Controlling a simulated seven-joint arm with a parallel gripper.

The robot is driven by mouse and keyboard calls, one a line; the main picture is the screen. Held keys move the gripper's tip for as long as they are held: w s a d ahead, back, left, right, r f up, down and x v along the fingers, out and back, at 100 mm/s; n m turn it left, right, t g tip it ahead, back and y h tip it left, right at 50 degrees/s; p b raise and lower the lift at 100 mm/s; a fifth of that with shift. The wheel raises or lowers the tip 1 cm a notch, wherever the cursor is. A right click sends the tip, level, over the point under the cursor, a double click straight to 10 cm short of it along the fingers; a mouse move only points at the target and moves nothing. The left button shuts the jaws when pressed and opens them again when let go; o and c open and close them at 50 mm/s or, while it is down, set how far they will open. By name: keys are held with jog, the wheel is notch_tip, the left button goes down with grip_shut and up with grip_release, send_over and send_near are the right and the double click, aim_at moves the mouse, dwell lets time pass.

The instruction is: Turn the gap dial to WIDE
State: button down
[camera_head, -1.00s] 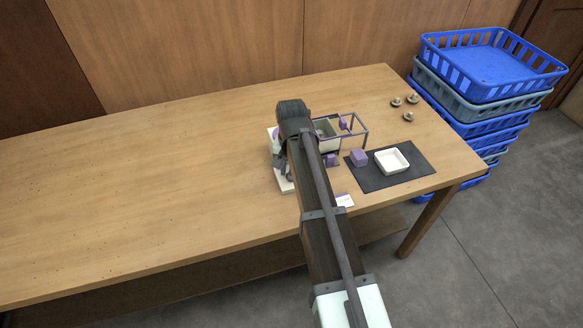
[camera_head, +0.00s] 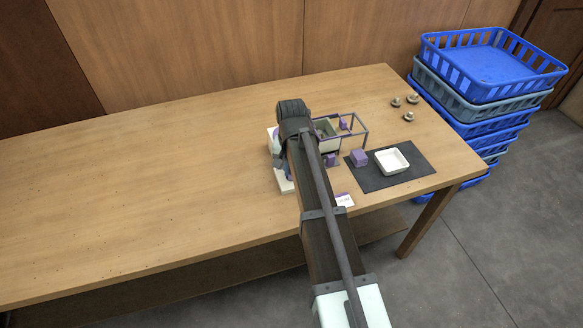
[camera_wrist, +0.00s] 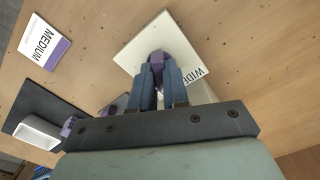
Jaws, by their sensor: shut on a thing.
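The gap dial is a purple knob (camera_wrist: 157,57) on a cream plate (camera_wrist: 150,38) in the wrist view. My gripper (camera_wrist: 157,72) is shut on the knob, with one blue-grey finger on each side. The word WIDE (camera_wrist: 195,76) shows on the plate just right of the fingers, partly covered. The knob's lower part and any pointer are hidden by the fingers, so I cannot tell its setting. In the head view the cream plate (camera_head: 285,183) shows left of my arm, which hides most of the dial.
A card reading MEDIUM (camera_wrist: 44,41) lies on the table. Right of my arm stand a purple frame (camera_head: 366,130) with a bin, a purple block (camera_head: 358,157) and a white tray (camera_head: 392,160) on a dark mat (camera_head: 415,172). Mushrooms (camera_head: 412,99) and stacked blue crates (camera_head: 490,65) are farther right.

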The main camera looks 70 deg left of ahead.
jog(key=n, duration=1.1)
jog(key=shift+n, duration=0.3)
dwell(0.4)
jog(key=c, duration=1.1)
grip_release()
jog(key=shift+r, duration=0.15)
notch_tip(320, 180, up, 14)
jog(key=shift+f, duration=0.2)
